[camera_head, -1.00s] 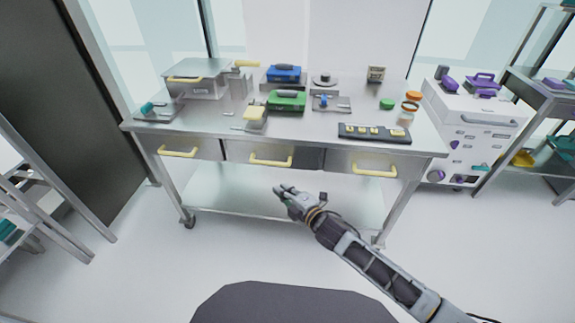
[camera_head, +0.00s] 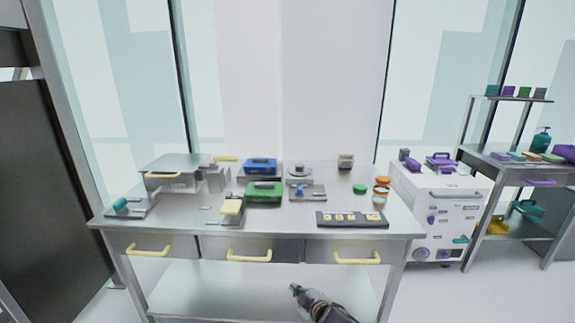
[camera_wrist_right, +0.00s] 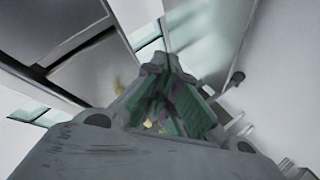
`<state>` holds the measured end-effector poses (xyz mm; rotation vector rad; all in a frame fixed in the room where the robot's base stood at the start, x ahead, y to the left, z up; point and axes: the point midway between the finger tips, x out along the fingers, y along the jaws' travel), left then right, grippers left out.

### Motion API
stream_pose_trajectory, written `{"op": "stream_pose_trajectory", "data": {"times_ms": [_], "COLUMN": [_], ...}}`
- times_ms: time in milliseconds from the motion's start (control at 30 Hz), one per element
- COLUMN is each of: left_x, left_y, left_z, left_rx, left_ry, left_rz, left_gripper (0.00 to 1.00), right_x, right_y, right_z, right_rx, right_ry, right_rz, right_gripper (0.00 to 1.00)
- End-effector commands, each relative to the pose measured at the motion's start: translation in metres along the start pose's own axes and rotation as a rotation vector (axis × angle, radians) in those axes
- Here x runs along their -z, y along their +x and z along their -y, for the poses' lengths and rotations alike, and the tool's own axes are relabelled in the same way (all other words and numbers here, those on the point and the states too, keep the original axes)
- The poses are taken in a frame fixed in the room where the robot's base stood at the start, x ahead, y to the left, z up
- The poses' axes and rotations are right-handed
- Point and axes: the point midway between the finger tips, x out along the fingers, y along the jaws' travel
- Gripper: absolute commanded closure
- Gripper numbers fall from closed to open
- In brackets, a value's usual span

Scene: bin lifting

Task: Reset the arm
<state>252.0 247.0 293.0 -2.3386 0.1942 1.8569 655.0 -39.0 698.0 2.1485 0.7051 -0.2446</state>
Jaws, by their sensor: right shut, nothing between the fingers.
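My right gripper (camera_head: 297,289) shows low in the head view, in front of the table's lower shelf and below the drawers. Its fingers are shut with nothing between them, and the arm comes in from the bottom edge. In the right wrist view the gripper (camera_wrist_right: 168,95) fills the middle, its green-lined fingers close together and the picture blurred. My left gripper and arm are not in view.
A steel table (camera_head: 295,215) holds a blue case (camera_head: 261,167), a green case (camera_head: 264,192), a black tray (camera_head: 352,220) and other items. Its drawers have yellow handles (camera_head: 249,256). A white cabinet (camera_head: 440,210) and a shelf rack (camera_head: 490,158) stand right. The table's lower shelf (camera_head: 225,290) looks bare.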

Motion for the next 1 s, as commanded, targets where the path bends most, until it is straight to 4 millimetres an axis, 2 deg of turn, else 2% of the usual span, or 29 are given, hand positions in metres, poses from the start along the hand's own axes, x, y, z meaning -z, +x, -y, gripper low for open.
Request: {"op": "stream_pose_trajectory", "data": {"times_ms": [33,167,300,367,500,700,900,1000], "left_x": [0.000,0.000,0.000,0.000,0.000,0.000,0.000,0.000], "left_y": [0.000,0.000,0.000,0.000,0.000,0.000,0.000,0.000], "left_z": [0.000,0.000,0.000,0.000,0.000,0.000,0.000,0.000], "left_rx": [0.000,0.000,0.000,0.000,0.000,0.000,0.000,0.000], "left_ry": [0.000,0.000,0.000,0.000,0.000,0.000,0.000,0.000], "left_rz": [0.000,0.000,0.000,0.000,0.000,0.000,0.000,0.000], "left_gripper": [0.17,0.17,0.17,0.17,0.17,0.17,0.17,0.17], "right_x": [-0.022,-0.082,-0.146,-0.172,-0.225,-0.289,-0.339,-0.357], "right_y": [0.005,0.009,0.004,-0.001,-0.016,-0.048,-0.088,-0.111], "right_z": [-0.009,-0.015,0.000,0.010,0.043,0.102,0.169,0.205], "right_rx": [-0.011,-0.027,-0.031,-0.030,-0.018,0.006,0.033,0.049], "right_ry": [0.059,0.218,0.366,0.419,0.522,0.647,0.753,0.799], "right_rz": [0.050,0.175,0.300,0.348,0.452,0.580,0.693,0.746], "right_gripper": [1.00,1.00,1.00,1.00,1.00,1.00,1.00,1.00]}}
